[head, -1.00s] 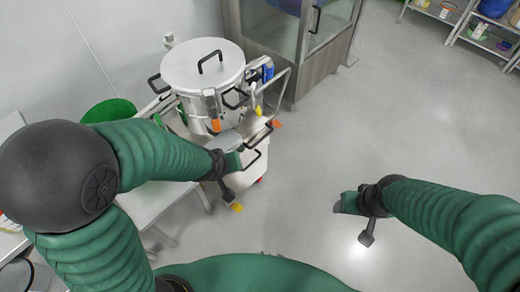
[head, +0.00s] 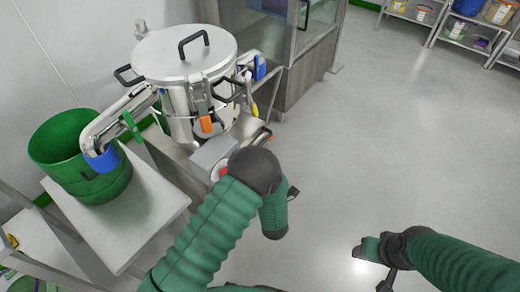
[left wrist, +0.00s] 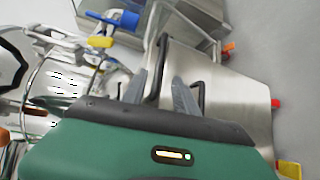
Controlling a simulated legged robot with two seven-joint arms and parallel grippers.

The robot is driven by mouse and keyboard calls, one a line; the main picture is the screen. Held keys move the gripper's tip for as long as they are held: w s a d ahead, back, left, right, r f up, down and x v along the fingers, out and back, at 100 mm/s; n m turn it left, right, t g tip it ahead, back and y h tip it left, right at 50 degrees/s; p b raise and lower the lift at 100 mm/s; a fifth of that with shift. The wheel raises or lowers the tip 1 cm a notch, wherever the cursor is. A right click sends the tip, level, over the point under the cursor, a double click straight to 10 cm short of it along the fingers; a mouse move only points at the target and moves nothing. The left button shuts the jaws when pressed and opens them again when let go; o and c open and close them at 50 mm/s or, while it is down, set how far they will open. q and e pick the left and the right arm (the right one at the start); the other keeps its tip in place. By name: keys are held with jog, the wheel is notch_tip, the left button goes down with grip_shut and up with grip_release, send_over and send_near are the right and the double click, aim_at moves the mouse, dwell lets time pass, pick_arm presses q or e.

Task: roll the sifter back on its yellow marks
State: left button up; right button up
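The sifter (head: 185,55), a steel drum with a flat lid and black handles, stands on a wheeled steel cart in the head view. My left arm covers the cart's lower front there and hides my left gripper. In the left wrist view, the two grey fingers of my left gripper (left wrist: 159,90) are spread apart, with a black handle (left wrist: 163,62) of the cart between them. I cannot tell whether they touch it. A yellow mark (left wrist: 289,170) shows on the floor by the cart's corner. My right gripper (head: 368,252) hangs over bare floor at lower right; its fingers are unclear.
A green tub (head: 80,165) sits on a pale table (head: 125,222) to the left, under the sifter's blue-ended spout (head: 100,158). A glass-fronted steel cabinet (head: 295,65) stands behind the cart. Shelves (head: 460,35) are at far right. The floor on the right is clear.

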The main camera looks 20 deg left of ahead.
pick_arm(q)
jog(key=b+x, duration=0.1)
jog(key=x, duration=0.6)
jog(key=shift+w+f+b, duration=0.15)
jog(key=shift+w+b, duration=0.1)
jog(key=shift+b, duration=0.1)
jog(key=shift+w+a, duration=0.15)
jog(key=shift+w, duration=0.35)
jog(key=shift+a, duration=0.1)
jog(key=shift+c, duration=0.6)
grip_shut()
jog(key=shift+s+f, duration=0.15)
jog(key=shift+f, duration=0.05)
